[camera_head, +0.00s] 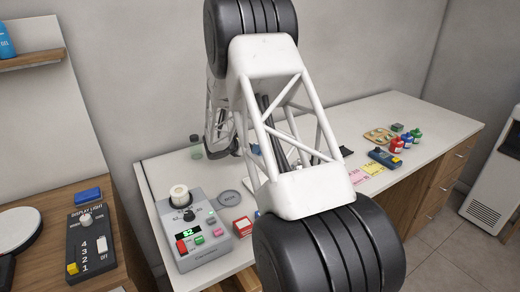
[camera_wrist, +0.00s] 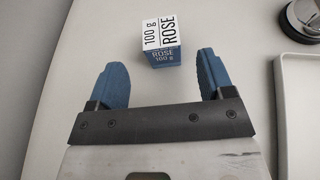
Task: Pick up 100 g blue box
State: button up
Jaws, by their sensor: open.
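The 100 g blue box (camera_wrist: 160,40) stands on the white counter in the wrist view. It has a white top and blue sides, with "ROSE 100 g" printed on it. My gripper (camera_wrist: 160,68) is open, with its two blue fingers apart and nothing between them. The box is just ahead of the fingertips, roughly centred on the gap. In the head view my arm covers most of the middle of the counter. A small blue patch (camera_head: 255,149) shows beside the arm there, and I cannot tell whether it is the box.
In the wrist view a pale tray (camera_wrist: 297,110) lies right of the right finger, with a dark, shiny round object (camera_wrist: 302,18) behind it.

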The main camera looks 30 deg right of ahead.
jog(key=shift+x, duration=1.25)
jog(key=shift+x, duration=2.65)
jog(key=shift+s, duration=0.1)
jog(key=c, duration=1)
jog(key=shift+c, duration=0.2)
jog(key=shift+r, duration=0.1)
